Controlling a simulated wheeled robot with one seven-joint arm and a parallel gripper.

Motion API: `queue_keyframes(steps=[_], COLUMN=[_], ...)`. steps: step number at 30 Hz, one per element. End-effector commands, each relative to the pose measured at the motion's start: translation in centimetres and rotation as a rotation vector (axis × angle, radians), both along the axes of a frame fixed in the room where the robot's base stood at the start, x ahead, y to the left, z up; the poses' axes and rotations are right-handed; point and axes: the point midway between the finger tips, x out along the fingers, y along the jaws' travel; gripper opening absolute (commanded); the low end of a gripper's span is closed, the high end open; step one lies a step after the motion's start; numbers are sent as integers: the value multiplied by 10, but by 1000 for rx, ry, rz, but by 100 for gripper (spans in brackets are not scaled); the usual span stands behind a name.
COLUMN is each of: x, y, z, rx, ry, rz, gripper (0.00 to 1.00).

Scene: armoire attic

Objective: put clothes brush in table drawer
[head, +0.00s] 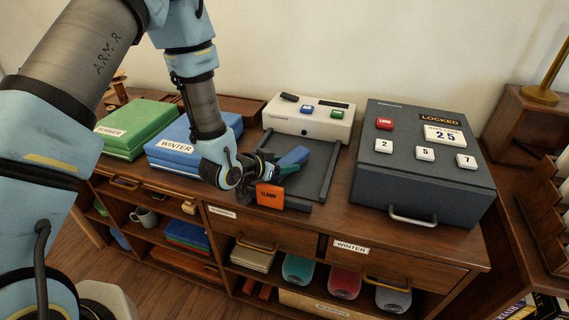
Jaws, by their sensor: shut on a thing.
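My gripper (268,166) is above the front left of the dark rack on the wooden sideboard. It is shut on a blue piece (295,157) that sticks out to the right of the fingers; this looks like the clothes brush, though the fingers and wrist hide part of it. The sideboard has a left drawer (240,226) with a small label and a right drawer (395,265) labelled WINTER. Both drawer fronts look shut.
An orange CLAMP block (270,196) is just below my gripper. The dark rack (326,178) joins a white device (310,118). A dark LOCKED box (425,180) stands to the right. Blue (175,150) and green (135,128) boxes are at left. Open shelves are below.

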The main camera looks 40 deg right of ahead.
Motion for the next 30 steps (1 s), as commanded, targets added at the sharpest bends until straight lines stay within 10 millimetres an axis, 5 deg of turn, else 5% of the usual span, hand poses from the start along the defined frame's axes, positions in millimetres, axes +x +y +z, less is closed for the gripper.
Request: queue_keyframes(steps=[9,19,30], x=[0,0,-10], y=[0,0,63], z=[-1,5,35], rx=[1,0,1], ry=[0,0,0], rz=[0,0,3], gripper=[84,84,84])
